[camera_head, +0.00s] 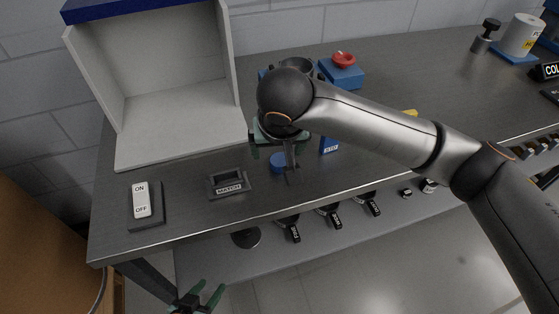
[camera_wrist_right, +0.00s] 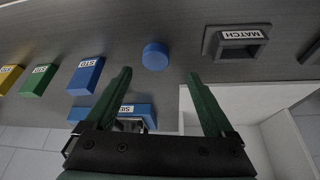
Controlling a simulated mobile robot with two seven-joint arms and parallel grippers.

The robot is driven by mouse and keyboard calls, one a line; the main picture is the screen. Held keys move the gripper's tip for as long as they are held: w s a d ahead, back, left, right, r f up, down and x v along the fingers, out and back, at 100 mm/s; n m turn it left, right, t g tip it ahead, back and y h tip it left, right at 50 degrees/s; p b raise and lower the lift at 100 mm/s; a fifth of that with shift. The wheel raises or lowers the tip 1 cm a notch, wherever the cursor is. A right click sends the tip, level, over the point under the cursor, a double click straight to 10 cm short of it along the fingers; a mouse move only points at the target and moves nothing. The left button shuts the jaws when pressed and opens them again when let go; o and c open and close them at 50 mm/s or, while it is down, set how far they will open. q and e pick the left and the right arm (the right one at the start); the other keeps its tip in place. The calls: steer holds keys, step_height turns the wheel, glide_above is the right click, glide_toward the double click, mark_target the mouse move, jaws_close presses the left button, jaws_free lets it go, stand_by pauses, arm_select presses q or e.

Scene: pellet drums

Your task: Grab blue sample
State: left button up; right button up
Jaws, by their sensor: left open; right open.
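The blue sample (camera_head: 277,162) is a small round blue piece lying on the grey bench, partly hidden by my right arm in the head view. It shows whole in the right wrist view (camera_wrist_right: 155,55), between the lines of the two fingers and beyond their tips. My right gripper (camera_head: 276,143) is open above the bench beside the sample; its green fingers (camera_wrist_right: 160,75) are apart with nothing between the tips. My left gripper (camera_head: 200,297) is open and empty, low in front of the bench edge.
A MATCH holder (camera_head: 229,185) and an ON/OFF switch (camera_head: 142,200) lie left of the sample. A white open booth (camera_head: 180,140) stands behind. Blue (camera_wrist_right: 86,75), green (camera_wrist_right: 38,80) and yellow (camera_wrist_right: 9,78) labelled blocks show in the wrist view.

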mark_target(280, 160)
steer(key=x, duration=0.5)
steer(key=shift+w+d+f, duration=0.2)
steer(key=shift+d+f, duration=0.1)
steer(key=shift+d, duration=0.1)
jaws_close()
stand_by(0.4)
